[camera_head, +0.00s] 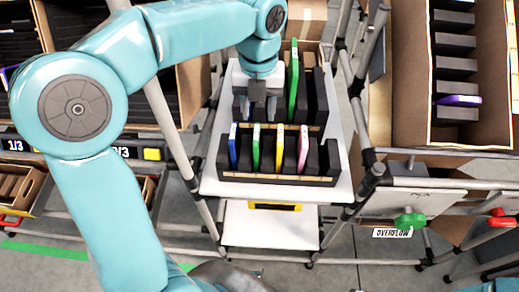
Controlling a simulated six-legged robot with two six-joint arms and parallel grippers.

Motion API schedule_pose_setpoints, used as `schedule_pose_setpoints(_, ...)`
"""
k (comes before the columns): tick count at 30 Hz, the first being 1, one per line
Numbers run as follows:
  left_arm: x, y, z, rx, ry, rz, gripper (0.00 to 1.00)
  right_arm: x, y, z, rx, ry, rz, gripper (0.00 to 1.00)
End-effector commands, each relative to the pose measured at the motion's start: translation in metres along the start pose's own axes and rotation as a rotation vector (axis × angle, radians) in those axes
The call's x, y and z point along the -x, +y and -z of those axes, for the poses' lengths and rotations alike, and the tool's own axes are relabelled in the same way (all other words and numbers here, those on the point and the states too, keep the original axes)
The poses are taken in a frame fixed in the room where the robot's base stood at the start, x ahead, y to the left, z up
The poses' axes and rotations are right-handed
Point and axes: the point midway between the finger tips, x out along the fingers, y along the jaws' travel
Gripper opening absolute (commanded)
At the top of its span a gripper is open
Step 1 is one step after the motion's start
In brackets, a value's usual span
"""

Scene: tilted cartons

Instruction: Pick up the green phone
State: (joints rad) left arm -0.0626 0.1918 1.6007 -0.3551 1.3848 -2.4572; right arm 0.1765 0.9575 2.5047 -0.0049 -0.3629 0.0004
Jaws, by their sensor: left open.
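The green phone (293,82) stands upright in the back row of a dark slotted rack on a white cart shelf (335,185). Its top rises above the dark dividers beside it. My left gripper (262,108) points down over the same back row, just left of the green phone and apart from it. It is open, and I see nothing held in it. Its fingertips are small and partly lost against the dark dividers. My right gripper is out of view.
Cart posts flank the shelf. A carton (412,75) at right holds a purple phone (459,100).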

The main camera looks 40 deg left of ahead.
Motion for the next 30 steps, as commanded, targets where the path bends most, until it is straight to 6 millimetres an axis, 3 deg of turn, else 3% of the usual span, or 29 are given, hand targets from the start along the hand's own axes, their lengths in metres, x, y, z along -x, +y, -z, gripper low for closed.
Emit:
schedule_pose_setpoints(3, -0.028, 0.001, 0.001, 0.001, 0.003, -0.002, 0.46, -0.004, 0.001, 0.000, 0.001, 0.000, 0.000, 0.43)
schedule_pose_setpoints(13, -0.061, 0.000, 0.001, 0.001, 0.002, -0.002, 0.46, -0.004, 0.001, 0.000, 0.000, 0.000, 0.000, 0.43)
schedule_pose_setpoints(19, -0.093, 0.001, 0.002, 0.001, 0.002, -0.002, 0.46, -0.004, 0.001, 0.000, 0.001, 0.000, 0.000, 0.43)
schedule_pose_setpoints(29, -0.103, 0.000, 0.000, 0.001, -0.001, 0.000, 0.46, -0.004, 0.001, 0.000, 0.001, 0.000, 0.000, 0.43)
schedule_pose_setpoints(30, -0.103, 0.000, 0.000, 0.001, -0.001, 0.000, 0.36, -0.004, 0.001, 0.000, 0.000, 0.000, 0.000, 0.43)
